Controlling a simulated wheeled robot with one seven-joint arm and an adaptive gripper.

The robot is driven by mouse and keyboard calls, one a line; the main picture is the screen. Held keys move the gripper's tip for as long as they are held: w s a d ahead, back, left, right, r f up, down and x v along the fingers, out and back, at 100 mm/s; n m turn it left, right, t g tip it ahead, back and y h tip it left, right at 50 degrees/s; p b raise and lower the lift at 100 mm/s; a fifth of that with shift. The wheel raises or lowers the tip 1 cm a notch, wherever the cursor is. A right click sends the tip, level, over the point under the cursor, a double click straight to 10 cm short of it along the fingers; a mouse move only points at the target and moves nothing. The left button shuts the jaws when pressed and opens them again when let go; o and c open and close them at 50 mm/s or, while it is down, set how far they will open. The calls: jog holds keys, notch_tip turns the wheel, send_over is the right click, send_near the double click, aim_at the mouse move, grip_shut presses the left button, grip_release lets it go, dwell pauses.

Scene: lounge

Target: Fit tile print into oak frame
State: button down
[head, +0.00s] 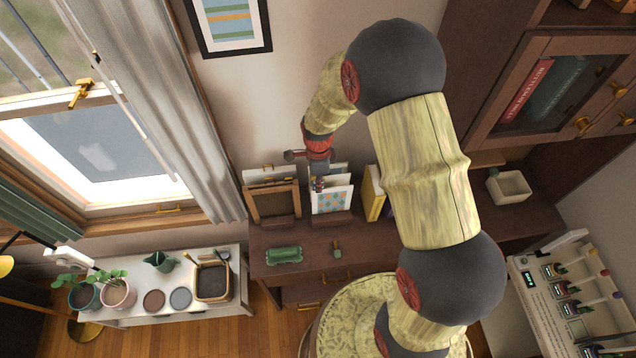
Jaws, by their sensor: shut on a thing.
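The tile print (335,199) is a white sheet with a blue and orange pattern, upright above a small dark stand on the brown cabinet. My gripper (318,184) is at its top left edge and is shut on it. The fingertips are small here and partly hidden by the wrist. The oak frame (273,187) stands just left of the print, leaning back on its own stand. Its opening looks dark brown and empty of any picture. I cannot tell whether the print touches its stand.
White sheets stand behind the frame. Yellow books (373,194) stand right of the print, close to my arm. A green object (284,255) and a small green-tipped tool (337,250) lie in front on the cabinet top (310,243). A pale square pot (508,187) is farther right.

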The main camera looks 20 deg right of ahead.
jog(key=shift+r, duration=0.2)
jog(key=shift+r+p, duration=1.9)
jog(key=shift+r, duration=1.3)
jog(key=shift+r+p, duration=0.85)
jog(key=shift+r, duration=0.55)
